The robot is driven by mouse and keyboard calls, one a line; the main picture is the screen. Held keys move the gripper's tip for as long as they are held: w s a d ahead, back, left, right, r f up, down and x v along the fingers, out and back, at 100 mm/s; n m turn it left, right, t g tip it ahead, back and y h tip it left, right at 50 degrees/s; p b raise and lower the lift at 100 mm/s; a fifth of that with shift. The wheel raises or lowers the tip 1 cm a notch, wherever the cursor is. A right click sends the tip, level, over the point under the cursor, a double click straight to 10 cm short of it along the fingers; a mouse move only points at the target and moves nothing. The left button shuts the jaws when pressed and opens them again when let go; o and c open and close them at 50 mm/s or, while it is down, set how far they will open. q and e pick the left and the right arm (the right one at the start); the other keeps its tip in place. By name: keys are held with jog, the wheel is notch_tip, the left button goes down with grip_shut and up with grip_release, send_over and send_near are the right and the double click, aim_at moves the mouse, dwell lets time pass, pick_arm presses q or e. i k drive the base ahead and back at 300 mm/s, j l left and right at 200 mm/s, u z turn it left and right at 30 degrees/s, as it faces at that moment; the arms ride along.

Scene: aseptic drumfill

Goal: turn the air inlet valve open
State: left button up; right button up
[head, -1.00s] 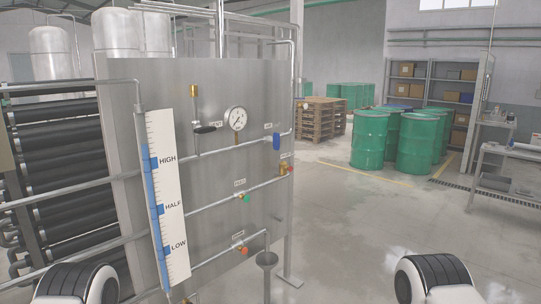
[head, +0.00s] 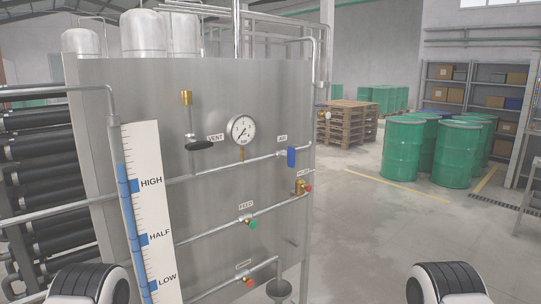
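The air inlet valve (head: 291,157) has a blue lever and sits on the upper horizontal pipe at the right side of the steel panel (head: 190,110), under a small label that seems to read AIR. The lever hangs down, across the pipe. A round pressure gauge (head: 241,129) is to its left. White and black parts of my two arms show at the bottom left and bottom right corners. Neither gripper's fingers are in view, and nothing of mine touches the valve.
A black-handled vent valve (head: 199,145), a green feed valve (head: 251,224), a brass valve with a red knob (head: 302,187) and a lower red valve (head: 249,283) are on the panel. A level scale (head: 150,210) stands at left.

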aim_at(290, 157)
jog(key=i+l+u, duration=0.25)
jog(key=l+u, duration=0.25)
jog(key=i+l+u, duration=0.15)
jog(key=l+u, duration=0.4)
jog(key=l, duration=0.2)
jog(key=i, duration=0.05)
